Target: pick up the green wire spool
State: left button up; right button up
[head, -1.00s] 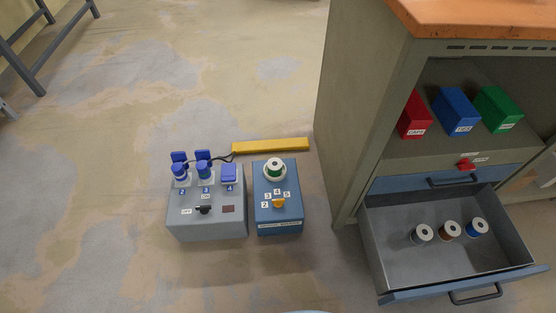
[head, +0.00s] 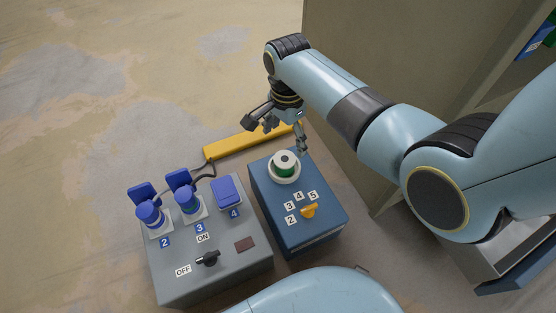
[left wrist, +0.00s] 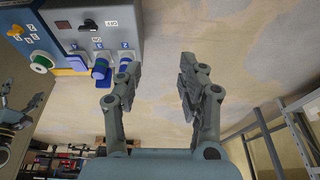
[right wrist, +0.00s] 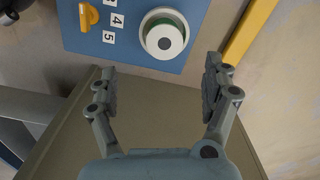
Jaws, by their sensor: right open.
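The green wire spool (head: 285,165) has white flanges and stands upright in a round white holder on top of the blue box (head: 322,228). It also shows in the right wrist view (right wrist: 164,38) and the left wrist view (left wrist: 42,62). My right gripper (head: 277,138) is open and empty, above and just behind the spool. In the right wrist view the spool lies beyond the fingertips, between their lines, with no contact visible. My left gripper (left wrist: 160,72) is open and empty, showing only in its own wrist view, with floor beyond it.
A grey box (head: 215,272) with blue plugs, a blue cover and a black switch stands left of the blue box. A yellow bar (head: 235,144) lies behind them. The cabinet (head: 365,38) rises close on the right, partly hidden by my right arm. Floor at left is clear.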

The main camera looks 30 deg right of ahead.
aim_at(285, 158)
jog(key=shift+w+f+b, duration=0.3)
jog(key=shift+w+f, duration=0.1)
notch_tip(285, 158, down, 4)
jog(key=shift+r+b, duration=0.2)
jog(key=shift+b, duration=0.9)
jog(key=shift+f+b, duration=0.45)
jog(key=shift+f, duration=0.2)
jog(key=shift+s+d+f+b, duration=0.1)
jog(key=shift+s+f+b, duration=0.05)
jog(key=shift+f+b, duration=0.8)
pick_arm(q)
notch_tip(285, 158, down, 10)
jog(key=t+b, duration=0.1)
jog(key=t, duration=0.6)
pick_arm(e)
jog(key=shift+f, duration=0.65)
jog(key=shift+f+b, duration=0.8)
jog(key=shift+f, duration=0.15)
jog(key=c, duration=1.4)
pick_arm(q)
jog(key=w+d+r+t+h, duration=0.1)
jog(key=w+r+t, duration=0.3)
jog(key=w+r, duration=0.2)
jog(key=shift+w+d+r+m+t, duration=0.15)
jog(key=shift+r+m+t, duration=0.1)
jog(key=shift+m+t, duration=0.15)
pick_arm(e)
jog(key=shift+c, duration=0.2)
jog(key=shift+r, duration=0.15)
